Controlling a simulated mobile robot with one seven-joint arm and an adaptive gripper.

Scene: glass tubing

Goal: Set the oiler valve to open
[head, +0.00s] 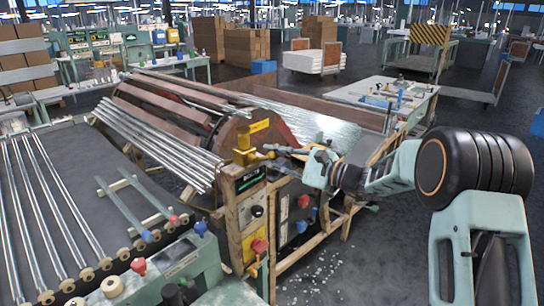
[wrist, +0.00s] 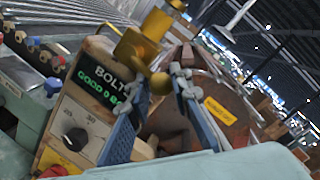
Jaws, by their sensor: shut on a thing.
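The oiler valve (head: 243,150) is a yellow brass fitting on top of the wooden control post at the front of the roller machine. In the wrist view its brass body (wrist: 136,46) stands above the panel, and a brass knob or lever end (wrist: 160,84) reaches between my fingers. My gripper (head: 275,151) comes in from the right, and its fingertips also show in the wrist view (wrist: 160,82). It is shut on the brass lever end, with one blue-padded finger on each side. The exact lever angle is hard to tell.
The control post carries a lit green display (head: 250,179) and a black dial (wrist: 75,137). A roller machine with glass tubes (head: 165,140) lies behind and left. Red and blue knobs (head: 303,201) sit lower right. Floor at the right (head: 400,260) is open.

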